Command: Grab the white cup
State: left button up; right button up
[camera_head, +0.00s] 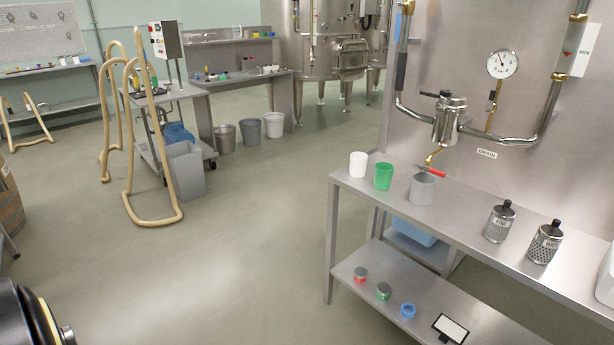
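The white cup (358,164) stands upright at the left end of the steel table's top (460,217), near its back edge. A green cup (384,176) stands just right of it, and a grey cup (423,187) stands further right. Nothing covers the white cup. Neither of my grippers shows in the head view. A dark rounded part with a yellowish band shows at the lower left corner; I cannot tell what it is.
Two metal canisters (499,221) (544,241) stand right on the table. The lower shelf (375,272) holds small red, green and blue items and a framed white card (451,328). A steel vat with pipes (470,60) rises behind. Open floor (240,260) lies left of the table.

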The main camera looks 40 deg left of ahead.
aim_at(358, 165)
jog(key=u, duration=0.2)
jog(key=k, duration=0.65)
jog(key=u, duration=1.65)
jog(key=i, duration=1.9)
jog(key=z, duration=0.85)
jog(key=i, duration=1.1)
jog(key=z, duration=0.9)
